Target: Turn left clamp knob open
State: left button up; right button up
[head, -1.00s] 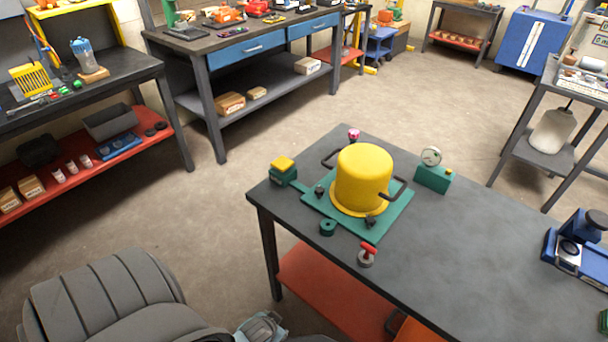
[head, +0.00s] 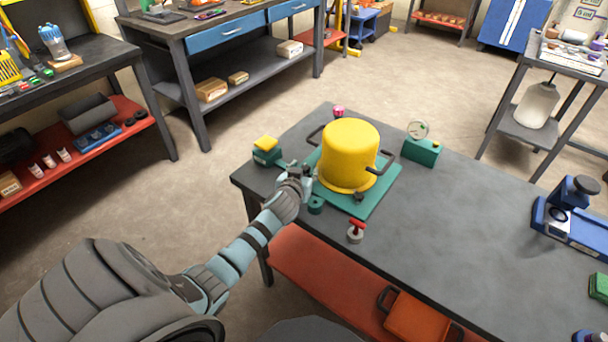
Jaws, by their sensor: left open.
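A yellow pot-like housing (head: 349,155) with dark side handles stands on a green plate (head: 372,203) on the grey table. A small dark clamp knob (head: 359,197) sits at its front edge. The left clamp knob, at the plate's left side, is mostly hidden behind my gripper. My left gripper (head: 306,171) is open at the left edge of the plate, close beside the housing. I cannot tell whether it touches the knob. My right gripper is not in view.
A red-handled knob (head: 356,231) and a green ring (head: 316,205) are in front of the plate. A green block with yellow top (head: 265,150) is left, a pink knob (head: 338,112) behind, a gauge on a green block (head: 422,150) right.

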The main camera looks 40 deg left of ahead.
pick_arm(q)
jog(key=shift+w+a, duration=0.1)
jog(key=shift+w, duration=0.05)
jog(key=shift+c, duration=0.6)
grip_shut()
jog(key=shift+w+f+n+y+b, duration=0.1)
jog(key=shift+f+n+y+b, duration=0.15)
jog(key=shift+b, duration=0.3)
jog(key=shift+d+n+g+y+b, duration=0.2)
jog(key=shift+n+g+y+b, duration=0.15)
jog(key=shift+n+g+y, duration=0.15)
jog(key=shift+r, duration=0.2)
jog(key=shift+o, duration=0.6)
grip_release()
